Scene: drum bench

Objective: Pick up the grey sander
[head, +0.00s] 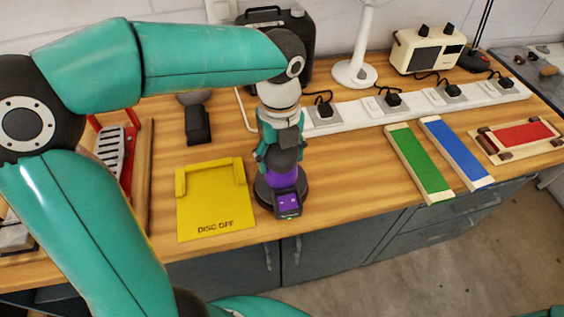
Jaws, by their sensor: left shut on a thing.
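A sander (263,191) stands on the bench near its front edge. It has a purple body, a dark round base and a dark box at the front with a small green light. It looks purple and dark rather than plain grey. My left gripper (279,160) comes down from above and is shut on the sander's upper part. The fingers hide much of its top. The base appears to be at bench height; I cannot tell whether it touches the wood. My right gripper is not in view.
A yellow plate marked DISC OFF (213,205) lies left of the sander. A dark tool (197,120) is behind it. A white power strip (351,112) with plugs runs behind. Green (419,165) and blue (456,152) blocks lie right, with bare wood between.

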